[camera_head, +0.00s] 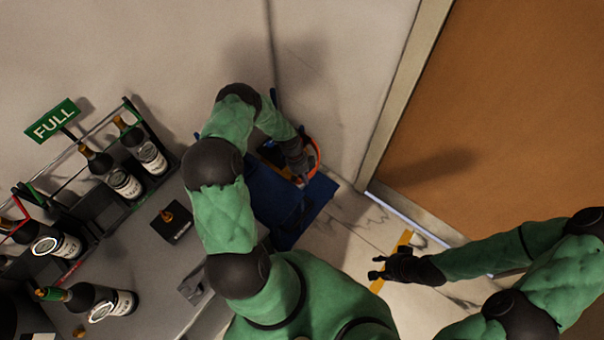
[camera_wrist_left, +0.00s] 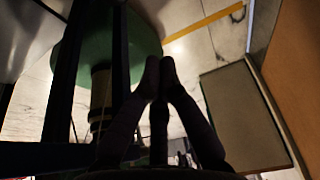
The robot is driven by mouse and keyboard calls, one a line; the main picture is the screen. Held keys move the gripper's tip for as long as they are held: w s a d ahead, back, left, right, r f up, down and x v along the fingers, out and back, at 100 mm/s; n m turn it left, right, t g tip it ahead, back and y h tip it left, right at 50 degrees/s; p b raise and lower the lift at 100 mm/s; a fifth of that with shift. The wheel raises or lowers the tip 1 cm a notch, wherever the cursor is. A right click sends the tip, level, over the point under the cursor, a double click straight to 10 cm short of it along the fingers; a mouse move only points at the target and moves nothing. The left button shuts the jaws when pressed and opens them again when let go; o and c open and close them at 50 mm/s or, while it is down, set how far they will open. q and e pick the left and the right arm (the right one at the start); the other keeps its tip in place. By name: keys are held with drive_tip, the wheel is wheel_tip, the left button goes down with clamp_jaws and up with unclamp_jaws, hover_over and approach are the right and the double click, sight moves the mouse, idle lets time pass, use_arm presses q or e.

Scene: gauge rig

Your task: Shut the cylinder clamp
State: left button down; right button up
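My left gripper (camera_head: 298,176) reaches down at the blue stand (camera_head: 318,208), beside an orange curved part (camera_head: 316,157) that may be the clamp. My arm and hand hide much of that spot, so I cannot tell how the clamp stands. In the left wrist view, the left gripper's (camera_wrist_left: 161,68) dark fingertips come together with nothing clear between them. A green round body (camera_wrist_left: 135,42) with a brass-coloured neck (camera_wrist_left: 101,95) is beside them, behind dark upright bars. My right gripper (camera_head: 376,267) is empty, with its fingers apart, over the floor at the right.
At the left, a grey bench (camera_head: 150,265) holds a rack with several dark bottles and a green FULL sign (camera_head: 53,121). One bottle (camera_head: 100,303) lies on the bench. A brown door (camera_head: 500,120) is at the right. Yellow tape (camera_head: 404,242) marks the pale floor.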

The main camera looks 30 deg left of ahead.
use_arm(q)
drive_tip(key=shift+w+a+f+b, duration=0.1)
drive_tip(key=shift+a+f+b, duration=0.4)
drive_tip(key=shift+a+f, duration=0.35)
drive_tip(key=shift+w+a+f+b, duration=0.1)
drive_tip(key=shift+a+f+b, duration=0.4)
drive_tip(key=shift+f, duration=0.55)
